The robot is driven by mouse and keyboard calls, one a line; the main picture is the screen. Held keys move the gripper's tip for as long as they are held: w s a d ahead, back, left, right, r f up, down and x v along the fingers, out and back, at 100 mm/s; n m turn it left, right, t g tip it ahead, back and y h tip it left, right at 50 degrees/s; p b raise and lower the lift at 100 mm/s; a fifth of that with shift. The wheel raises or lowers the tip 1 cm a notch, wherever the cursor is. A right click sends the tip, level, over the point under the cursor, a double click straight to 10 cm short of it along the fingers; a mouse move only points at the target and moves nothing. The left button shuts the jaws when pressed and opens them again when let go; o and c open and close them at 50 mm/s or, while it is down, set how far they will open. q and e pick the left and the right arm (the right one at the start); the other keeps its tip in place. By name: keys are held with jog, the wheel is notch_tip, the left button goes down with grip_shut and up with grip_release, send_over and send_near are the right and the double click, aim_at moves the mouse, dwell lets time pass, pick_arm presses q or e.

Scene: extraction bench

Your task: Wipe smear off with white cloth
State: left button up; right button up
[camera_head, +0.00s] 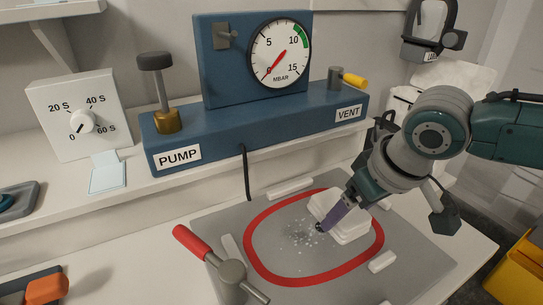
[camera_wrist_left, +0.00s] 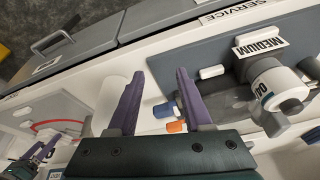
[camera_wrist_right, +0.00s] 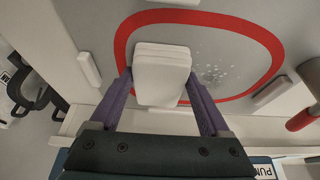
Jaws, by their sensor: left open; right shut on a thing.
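The white cloth (camera_head: 345,222) is a thick folded pad on the grey plate, inside the right part of a red ring. My right gripper (camera_head: 338,212) is shut on it; the right wrist view shows the cloth (camera_wrist_right: 162,62) between the two purple fingers. The smear (camera_head: 299,235) is a patch of grey and white specks inside the ring, just left of the cloth. It also shows in the right wrist view (camera_wrist_right: 212,74), beside the cloth and uncovered. My left gripper (camera_wrist_left: 158,74) is open with nothing between its fingers; it is outside the head view.
The grey plate (camera_head: 410,262) carries a red ring (camera_head: 262,262), white strips and a red-handled lever (camera_head: 205,252). Behind stand the blue pump and vent unit (camera_head: 260,128) with gauge, and a timer dial (camera_head: 80,120). A yellow bin (camera_head: 518,272) is at lower right.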

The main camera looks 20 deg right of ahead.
notch_tip(320, 180, up, 3)
jog(key=p, duration=0.2)
jog(key=shift+r+p, duration=0.15)
jog(key=shift+p, duration=0.15)
notch_tip(320, 180, up, 5)
jog(key=p, duration=0.5)
